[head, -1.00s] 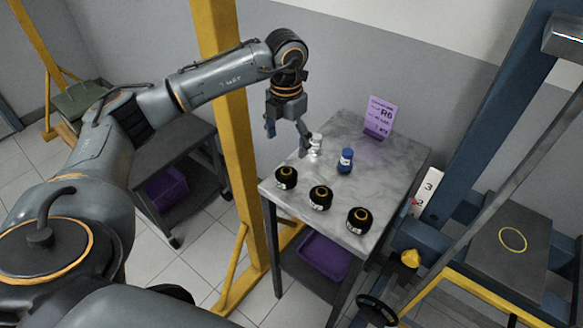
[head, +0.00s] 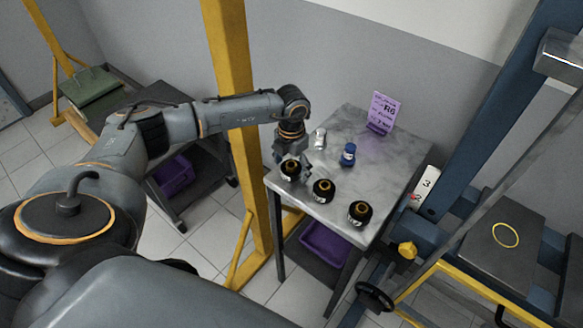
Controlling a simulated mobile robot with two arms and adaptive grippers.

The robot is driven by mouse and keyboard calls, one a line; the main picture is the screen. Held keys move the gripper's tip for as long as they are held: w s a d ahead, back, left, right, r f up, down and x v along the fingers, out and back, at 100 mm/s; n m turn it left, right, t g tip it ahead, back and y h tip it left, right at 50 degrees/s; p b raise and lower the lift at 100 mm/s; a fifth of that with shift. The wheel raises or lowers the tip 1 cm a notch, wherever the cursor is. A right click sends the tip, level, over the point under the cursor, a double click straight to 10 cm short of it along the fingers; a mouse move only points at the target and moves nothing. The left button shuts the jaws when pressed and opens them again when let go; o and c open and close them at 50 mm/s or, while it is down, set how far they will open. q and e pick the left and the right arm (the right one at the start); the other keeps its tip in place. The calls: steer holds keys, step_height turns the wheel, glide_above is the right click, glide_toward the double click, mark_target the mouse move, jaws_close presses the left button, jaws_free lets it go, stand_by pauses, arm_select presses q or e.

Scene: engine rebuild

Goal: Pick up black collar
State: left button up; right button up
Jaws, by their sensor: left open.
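Three black collars with gold-coloured rings on top stand in a row along the near edge of the grey table. They are the left collar (head: 290,171), the middle collar (head: 323,190) and the right collar (head: 360,212). My left gripper (head: 293,168) points down at the left collar, with its fingers open around or just above it. I cannot tell whether the fingers touch it. The gripper partly hides that collar. The middle and right collars stand free. My right gripper is not in view.
A blue bottle (head: 348,154) and a silver-white part (head: 320,138) stand behind the collars on the table (head: 401,150). A purple R6 sign (head: 382,112) stands at the back. A yellow post (head: 232,70) rises left of the table. The table's right side is clear.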

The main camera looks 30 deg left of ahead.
arm_select(q)
steer(key=shift+r, duration=0.1)
steer(key=c, duration=1.6)
steer(key=shift+c, duration=0.5)
steer(key=shift+r, duration=0.1)
